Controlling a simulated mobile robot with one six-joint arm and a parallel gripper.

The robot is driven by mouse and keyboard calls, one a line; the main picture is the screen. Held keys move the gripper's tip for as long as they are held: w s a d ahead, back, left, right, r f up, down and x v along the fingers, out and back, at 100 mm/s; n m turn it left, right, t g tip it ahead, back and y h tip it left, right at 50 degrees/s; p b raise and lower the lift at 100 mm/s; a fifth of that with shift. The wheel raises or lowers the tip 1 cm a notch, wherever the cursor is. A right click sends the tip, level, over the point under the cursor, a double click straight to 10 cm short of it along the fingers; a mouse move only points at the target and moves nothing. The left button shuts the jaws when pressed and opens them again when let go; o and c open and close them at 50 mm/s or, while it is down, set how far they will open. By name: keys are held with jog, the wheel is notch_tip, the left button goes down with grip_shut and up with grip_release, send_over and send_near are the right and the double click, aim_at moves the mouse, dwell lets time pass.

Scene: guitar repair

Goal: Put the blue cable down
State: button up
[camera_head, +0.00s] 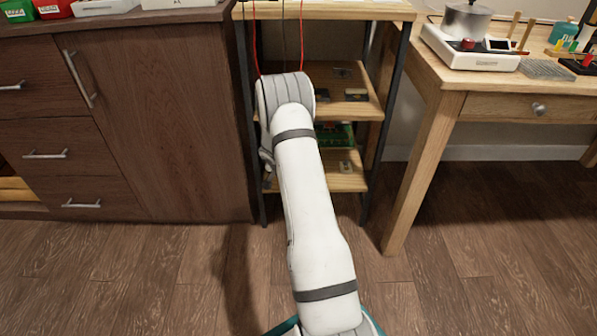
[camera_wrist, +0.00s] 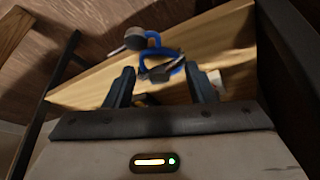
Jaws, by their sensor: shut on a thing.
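The blue cable (camera_wrist: 150,53) shows in the wrist view as a blue loop with dark and metallic end parts. My gripper (camera_wrist: 160,76) is shut on it, with the cable at the fingertips and part of it reaching past them. A wooden shelf board (camera_wrist: 225,30) lies behind the cable in this view; I cannot tell whether the cable touches it. In the head view my own arm hides the cable and most of the gripper, in front of the open shelf unit (camera_head: 376,75).
A green circuit board (camera_head: 338,136) and small parts lie on the shelf boards. Thin red and black leads hang from the unit's top. A dark brown cabinet (camera_head: 165,120) stands to the left and a wooden desk (camera_head: 480,105) to the right. The floor (camera_head: 470,260) in front is clear.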

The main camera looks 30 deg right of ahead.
jog(key=d, duration=0.1)
jog(key=w+d, duration=0.1)
jog(key=shift+w+d, duration=0.2)
jog(key=shift+d, duration=0.15)
jog(key=d, duration=0.1)
jog(key=w+d, duration=0.1)
jog(key=d, duration=0.1)
jog(key=shift+w+f, duration=0.2)
jog(key=shift+f, duration=0.15)
jog(key=shift+a+f, duration=0.1)
jog(key=shift+f, duration=0.25)
jog(key=shift+f, duration=0.1)
jog(key=o, duration=0.8)
